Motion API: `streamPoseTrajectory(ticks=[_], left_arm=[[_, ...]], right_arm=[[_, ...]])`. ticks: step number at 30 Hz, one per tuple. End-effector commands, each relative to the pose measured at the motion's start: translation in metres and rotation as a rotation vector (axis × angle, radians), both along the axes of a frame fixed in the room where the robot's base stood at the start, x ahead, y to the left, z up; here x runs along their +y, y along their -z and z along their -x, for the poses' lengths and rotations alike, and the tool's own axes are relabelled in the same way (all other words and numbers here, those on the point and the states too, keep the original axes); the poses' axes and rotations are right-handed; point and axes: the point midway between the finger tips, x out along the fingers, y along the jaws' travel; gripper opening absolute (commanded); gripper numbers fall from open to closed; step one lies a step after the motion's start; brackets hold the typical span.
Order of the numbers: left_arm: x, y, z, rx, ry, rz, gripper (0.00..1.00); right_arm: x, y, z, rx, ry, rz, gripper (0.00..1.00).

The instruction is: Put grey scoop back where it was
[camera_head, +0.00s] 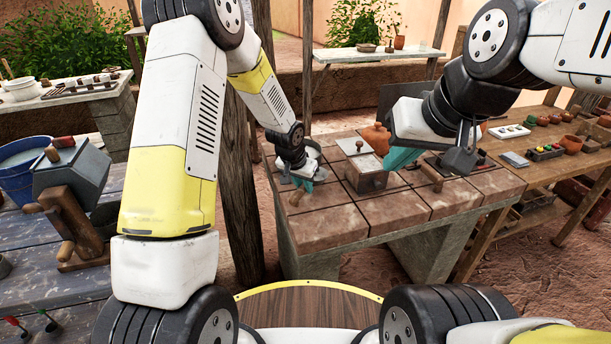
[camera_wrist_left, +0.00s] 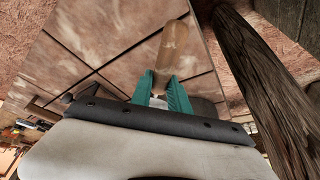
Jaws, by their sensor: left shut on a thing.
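My left gripper (camera_head: 305,180) is low over the left part of the brick-topped table. Its teal fingers (camera_wrist_left: 162,92) are shut on the wooden handle (camera_wrist_left: 175,46) of a tool, which I take to be the grey scoop. The handle end (camera_head: 296,197) also shows in the head view. The tool's head is mostly hidden by the gripper, and I cannot tell whether the tool touches the table. My right gripper (camera_head: 402,158) is over the table's right part, its teal fingers partly visible; their gap is unclear.
A grey box with a knobbed lid (camera_head: 366,172) stands on the brick-topped table (camera_head: 335,226) between my grippers, with an orange pot (camera_head: 376,137) behind it. A wooden post (camera_head: 244,190) rises close to the table's left side. Bare tiles lie along the front.

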Motion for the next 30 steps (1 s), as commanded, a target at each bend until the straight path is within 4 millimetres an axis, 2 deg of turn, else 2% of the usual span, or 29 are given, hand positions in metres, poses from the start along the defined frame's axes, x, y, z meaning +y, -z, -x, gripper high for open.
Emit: streamPoseTrajectory(ticks=[3, 10, 17, 28, 29, 30], left_arm=[[-0.002, 0.002, -0.019, 0.0, -0.001, 0.0, 0.0], [-0.003, 0.004, -0.035, 0.001, -0.002, 0.0, 0.0], [-0.003, 0.037, -0.034, 0.003, 0.0, -0.001, 0.0], [-0.003, 0.041, -0.034, 0.001, -0.001, 0.0, 0.0], [-0.003, 0.041, -0.034, 0.0, -0.001, 0.0, 0.27], [-0.003, 0.041, -0.034, 0.0, -0.001, 0.0, 0.35]], right_arm=[[0.0, 0.0, 0.0, 0.0, 0.0, 0.0, 0.0], [0.0, 0.0, 0.0, 0.0, 0.0, 0.0, 0.0], [0.0, 0.0, 0.0, 0.0, 0.0, 0.0, 0.0], [0.0, 0.0, 0.0, 0.0, 0.0, 0.0, 0.0], [0.0, 0.0, 0.0, 0.0, 0.0, 0.0, 0.0], [0.0, 0.0, 0.0, 0.0, 0.0, 0.0, 0.0]])
